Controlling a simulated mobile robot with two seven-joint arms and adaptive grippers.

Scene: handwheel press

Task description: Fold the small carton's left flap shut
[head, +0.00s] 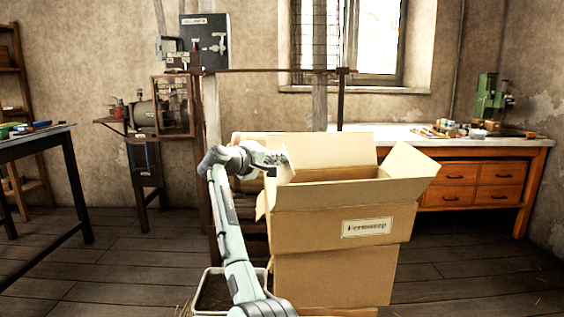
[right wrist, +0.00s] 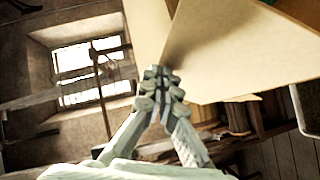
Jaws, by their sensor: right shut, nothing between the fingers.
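The small brown carton (head: 310,228) stands on another carton (head: 330,280) and bears a white label. Its top is open. The left flap (head: 284,163) stands up steeply, the back flap (head: 335,150) is raised, and the right flap (head: 412,172) slants outward. My right gripper (head: 274,159) is shut and empty, just left of the left flap at its upper part. In the right wrist view, the closed fingertips (right wrist: 160,74) are close to the carton's flaps (right wrist: 225,55); I cannot tell whether they touch. My left gripper is not in view.
A grey bin (head: 208,302) stands on the floor left of the cartons. A dark press frame (head: 270,70) rises behind them. A bench with drawers (head: 485,172) is at the right, and a dark table (head: 35,137) at the left.

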